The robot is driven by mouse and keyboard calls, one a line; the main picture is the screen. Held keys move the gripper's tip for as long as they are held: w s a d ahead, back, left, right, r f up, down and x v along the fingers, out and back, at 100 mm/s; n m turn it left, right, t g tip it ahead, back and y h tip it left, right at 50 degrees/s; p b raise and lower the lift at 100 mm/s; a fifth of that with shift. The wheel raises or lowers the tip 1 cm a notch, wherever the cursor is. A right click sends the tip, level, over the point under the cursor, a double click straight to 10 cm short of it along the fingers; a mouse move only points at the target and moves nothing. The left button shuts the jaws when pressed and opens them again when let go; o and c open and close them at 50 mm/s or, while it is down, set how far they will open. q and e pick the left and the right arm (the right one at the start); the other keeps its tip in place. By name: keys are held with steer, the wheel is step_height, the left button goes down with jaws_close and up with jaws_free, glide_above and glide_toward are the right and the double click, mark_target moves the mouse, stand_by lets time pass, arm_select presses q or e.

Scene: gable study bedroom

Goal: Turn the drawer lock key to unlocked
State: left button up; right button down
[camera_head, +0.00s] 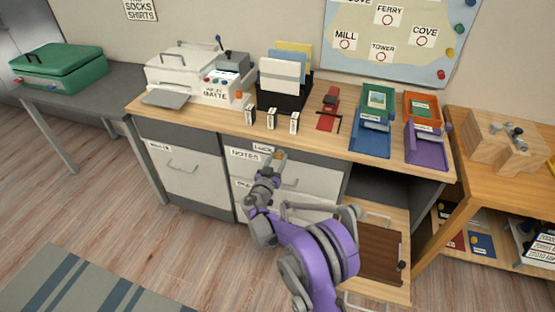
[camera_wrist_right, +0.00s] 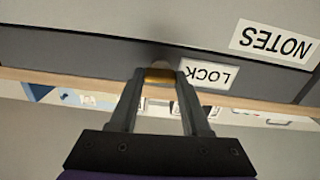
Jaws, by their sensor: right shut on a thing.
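The brass drawer lock key (camera_wrist_right: 159,76) shows in the right wrist view between the fingertips of my right gripper (camera_wrist_right: 160,84), which is shut on it. In the head view my right gripper (camera_head: 275,161) reaches up to the dark rail under the desk top, at the lock next to the LOCK label (camera_head: 263,148). The label also shows upside down in the wrist view (camera_wrist_right: 208,74). The fingers hide most of the key and the lock face, so I cannot tell how the key is turned. My left gripper is not in view.
Below the rail is the NOTES drawer (camera_head: 300,174). On the desk top (camera_head: 200,122) stand a white printer (camera_head: 190,72), a black file holder (camera_head: 284,96) and blue and purple trays (camera_head: 371,138).

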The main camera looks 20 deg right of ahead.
steer(key=n, duration=0.3)
steer(key=shift+a+n, duration=0.1)
steer(key=shift+n, duration=0.3)
steer(key=shift+w+a+f+n+b, duration=0.15)
steer(key=shift+n+b, duration=0.3)
steer(key=shift+n, duration=2.9)
steer(key=shift+s+d+f+n+b, duration=0.1)
steer(key=shift+n+b, duration=0.3)
steer(key=shift+n, duration=2.95)
steer(key=shift+c, duration=1.8)
jaws_free()
steer(key=p+v, duration=0.1)
steer(key=v, duration=0.9)
steer(key=shift+s+a, duration=0.3)
